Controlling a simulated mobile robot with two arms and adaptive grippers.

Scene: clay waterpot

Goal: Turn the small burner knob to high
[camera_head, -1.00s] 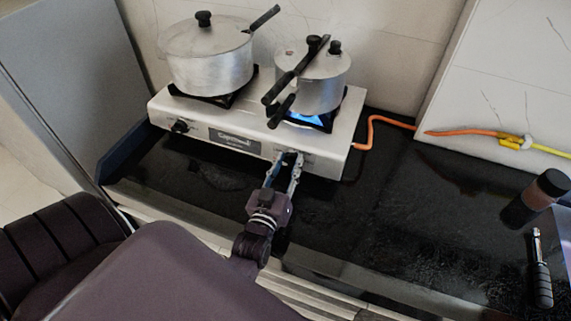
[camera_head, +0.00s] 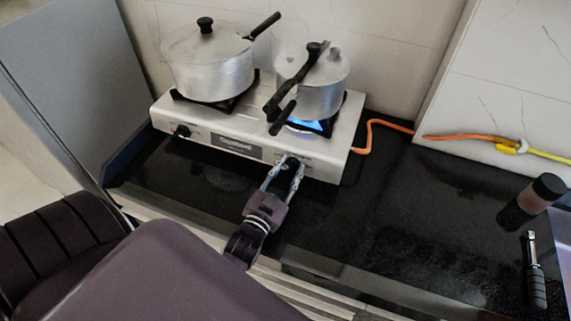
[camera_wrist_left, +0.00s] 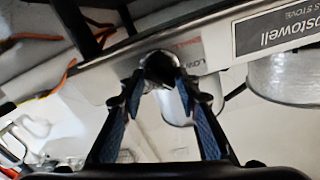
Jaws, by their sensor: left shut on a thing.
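The small burner knob (camera_head: 292,164) is a dark round knob on the front right of the silver two-burner stove (camera_head: 322,167). My left gripper (camera_head: 290,166) reaches it from the front, one finger on each side, and is shut on it. In the left wrist view the knob (camera_wrist_left: 160,67) sits between the fingertips of my left gripper (camera_wrist_left: 160,80); red lettering and part of "LOW" show beside it. The knob's pointer is not clear. A blue flame (camera_head: 307,127) burns under the right-hand pot. My right gripper is not in view.
A pressure cooker (camera_head: 320,97) with black handles stands on the right burner, and a lidded pot (camera_head: 215,75) on the left one. An orange hose (camera_head: 385,123) runs right.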

